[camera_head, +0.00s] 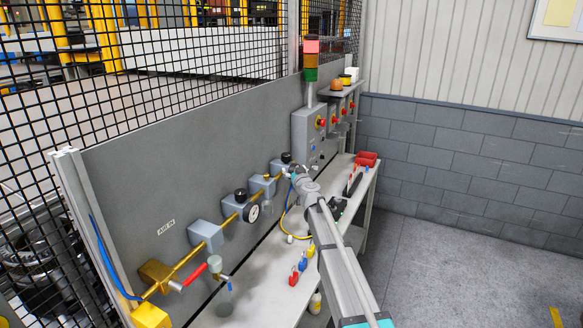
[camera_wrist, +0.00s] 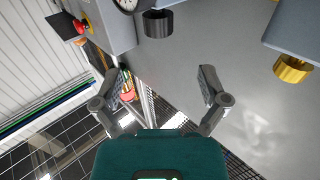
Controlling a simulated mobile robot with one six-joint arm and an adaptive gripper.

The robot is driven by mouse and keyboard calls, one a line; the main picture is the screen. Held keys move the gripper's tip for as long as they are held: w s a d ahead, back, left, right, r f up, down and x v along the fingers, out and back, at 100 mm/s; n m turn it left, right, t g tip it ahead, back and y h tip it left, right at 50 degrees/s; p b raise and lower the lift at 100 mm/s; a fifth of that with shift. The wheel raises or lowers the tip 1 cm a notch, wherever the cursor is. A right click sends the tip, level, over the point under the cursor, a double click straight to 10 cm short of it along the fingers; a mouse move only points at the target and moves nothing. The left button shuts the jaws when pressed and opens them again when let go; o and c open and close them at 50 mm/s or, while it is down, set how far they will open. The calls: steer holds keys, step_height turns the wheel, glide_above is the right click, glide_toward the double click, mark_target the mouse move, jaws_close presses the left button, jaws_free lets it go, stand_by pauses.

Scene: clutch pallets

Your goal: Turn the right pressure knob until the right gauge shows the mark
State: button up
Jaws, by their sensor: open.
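The right pressure knob (camera_head: 286,157) is black and sits on top of the far grey regulator block (camera_head: 277,166) in the head view. A black knob (camera_wrist: 158,23), which looks like the same one, shows at the top of the wrist view. Beside it is a white-faced gauge (camera_wrist: 127,4), cut off by the frame edge, so its needle and mark cannot be read. In the head view my arm hides that gauge. My gripper (camera_wrist: 160,74) is open and empty, its fingers spread, with the knob beyond the fingertips and not between them. My gripper (camera_head: 291,172) is close to the block in the head view.
A second black knob (camera_head: 241,195) and gauge (camera_head: 252,213) sit nearer on the brass pipe. A red-handled valve (camera_head: 196,273) is at the near end. Red, blue and yellow padlocks (camera_head: 302,262) stand on the bench (camera_head: 262,283). A control box with a red button (camera_head: 321,122) stands beyond.

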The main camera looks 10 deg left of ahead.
steer(key=shift+s+d, duration=0.1)
steer(key=shift+s, duration=0.15)
steer(key=s+d+f+n+g+b, duration=0.1)
steer(key=s+d+f+g+b, duration=0.2)
steer(key=s+f, duration=0.4)
steer(key=s+d+f+g, duration=0.4)
steer(key=s+f, duration=0.1)
steer(key=s, duration=0.5)
steer(key=s+d+f+n+g+b, duration=0.1)
steer(key=s+d+f+g+b, duration=0.2)
steer(key=s+f, duration=0.4)
steer(key=s+d+f+m+g+h+b, duration=0.1)
steer(key=s+d+f+m+g+h, duration=0.2)
steer(key=s+d, duration=0.6)
steer(key=s+d+f+m+g+h+b, duration=0.1)
steer(key=s+d+f+m+g+h, duration=0.2)
steer(key=s+d, duration=0.6)
steer(key=s+f+h, duration=0.1)
steer(key=s, duration=0.3)
steer(key=shift+f+m+g, duration=0.3)
steer(key=shift+f, duration=0.05)
steer(key=shift+s, duration=0.1)
steer(key=shift+c, duration=0.2)
